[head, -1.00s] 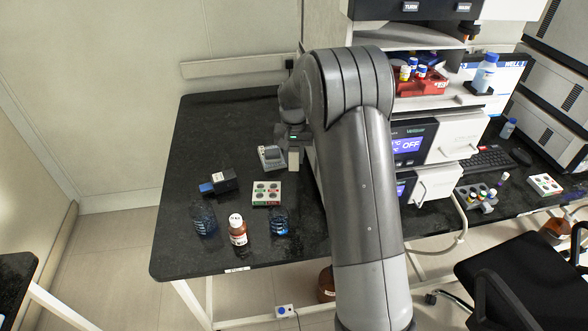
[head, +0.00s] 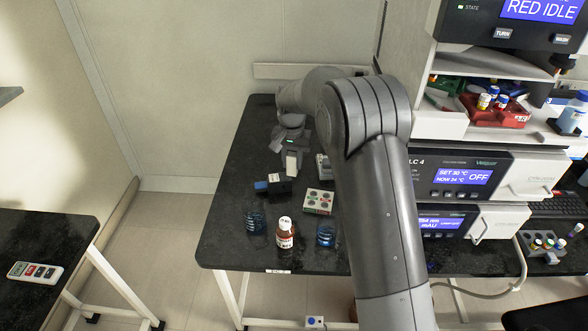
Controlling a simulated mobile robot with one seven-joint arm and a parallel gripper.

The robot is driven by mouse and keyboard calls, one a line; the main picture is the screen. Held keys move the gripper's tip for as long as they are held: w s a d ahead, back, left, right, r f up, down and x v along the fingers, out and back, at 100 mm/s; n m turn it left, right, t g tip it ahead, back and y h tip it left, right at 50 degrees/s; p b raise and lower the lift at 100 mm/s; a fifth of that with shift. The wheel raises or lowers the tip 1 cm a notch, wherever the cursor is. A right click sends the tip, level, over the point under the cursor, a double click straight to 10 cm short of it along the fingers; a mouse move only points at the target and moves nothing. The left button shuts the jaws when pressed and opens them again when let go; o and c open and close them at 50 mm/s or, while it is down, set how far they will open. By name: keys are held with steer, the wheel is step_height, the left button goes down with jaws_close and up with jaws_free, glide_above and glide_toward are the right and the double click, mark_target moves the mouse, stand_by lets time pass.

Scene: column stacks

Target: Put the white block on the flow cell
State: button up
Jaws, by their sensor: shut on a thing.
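The white block (head: 291,164) is a small pale upright piece. My gripper (head: 290,152) is shut on it, and the block hangs below the jaws. The flow cell appears to be the black box with a blue end (head: 279,187), lying on the dark bench. In the head view the block's lower end comes close to the box's back edge. The height gap between them cannot be told, nor whether they touch. The fingertips are small and partly merge with the block.
A grey device (head: 323,168) is partly hidden by my arm. A holed white rack (head: 318,202) stands to the right. Two blue glass vessels (head: 256,221) (head: 326,235) and a brown bottle (head: 285,232) stand in front. The bench (head: 222,232) is bare at left.

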steer(key=w+d+r+n, duration=0.2)
steer(key=w+d+r, duration=0.1)
steer(key=d+r, duration=0.1)
glide_toward(273, 177)
steer(key=shift+w, duration=0.1)
steer(key=shift+f, duration=2)
steer(key=shift+f, duration=0.15)
steer(key=o, duration=0.9)
steer(key=shift+o, duration=0.2)
